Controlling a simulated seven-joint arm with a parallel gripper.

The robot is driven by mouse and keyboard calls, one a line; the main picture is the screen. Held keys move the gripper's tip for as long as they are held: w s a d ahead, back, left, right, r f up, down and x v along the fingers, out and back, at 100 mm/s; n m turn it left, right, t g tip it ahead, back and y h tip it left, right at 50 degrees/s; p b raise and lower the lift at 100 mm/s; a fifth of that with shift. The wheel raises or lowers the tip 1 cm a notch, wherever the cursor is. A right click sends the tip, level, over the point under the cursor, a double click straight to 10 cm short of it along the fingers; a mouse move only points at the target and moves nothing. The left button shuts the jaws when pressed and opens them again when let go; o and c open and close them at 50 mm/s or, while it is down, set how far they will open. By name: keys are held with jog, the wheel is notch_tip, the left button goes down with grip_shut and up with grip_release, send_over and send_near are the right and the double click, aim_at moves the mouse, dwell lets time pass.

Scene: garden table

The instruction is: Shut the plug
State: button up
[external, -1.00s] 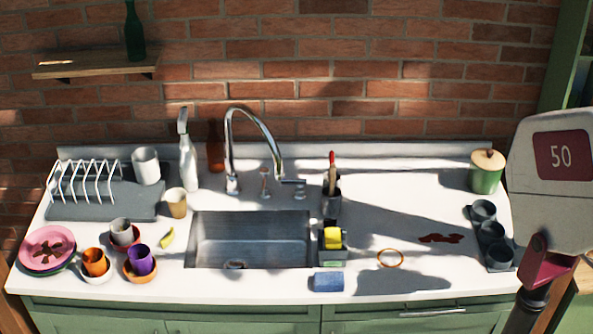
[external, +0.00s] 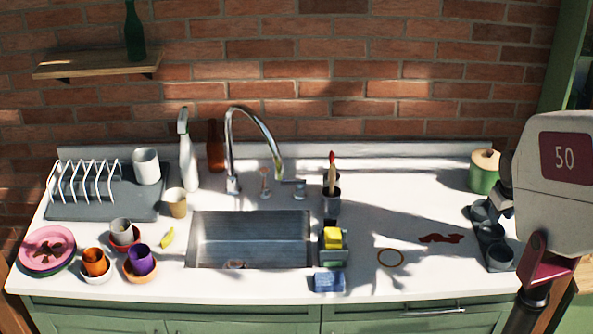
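The sink (external: 250,232) is a steel basin set in the white counter, and it looks empty. A small round fitting (external: 235,264), which looks like the drain or plug, shows at its front edge, partly cut off by the rim. I cannot tell whether it is open or closed. A chrome faucet (external: 232,150) arches behind the basin, with a small upright handle (external: 265,183) beside it. My gripper (external: 499,203) is at the far right over the dark tray, far from the sink. Its fingers are too small and partly hidden to read.
A caddy with a yellow sponge (external: 333,238) and a brush holder (external: 331,204) stand right of the sink. A blue sponge (external: 328,282) lies in front. Cups, bowls and plates crowd the left. A dark tray (external: 490,240) holds cups at right. The right-middle counter is mostly clear.

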jog(key=w+a+n, duration=0.4)
jog(key=w+a, duration=0.5)
jog(key=w, duration=0.1)
jog(key=n+g, duration=0.2)
jog(key=n, duration=0.8)
send_near(330, 224)
jog(key=shift+w+d+r, duration=0.3)
jog(key=shift+w+r, duration=0.05)
jog(key=shift+r, duration=0.05)
jog(key=shift+a+f+n, duration=0.2)
jog(key=shift+a+n, duration=0.1)
jog(key=shift+a, duration=0.15)
jog(key=shift+f, duration=0.1)
jog(key=shift+f, duration=3.8)
grip_shut()
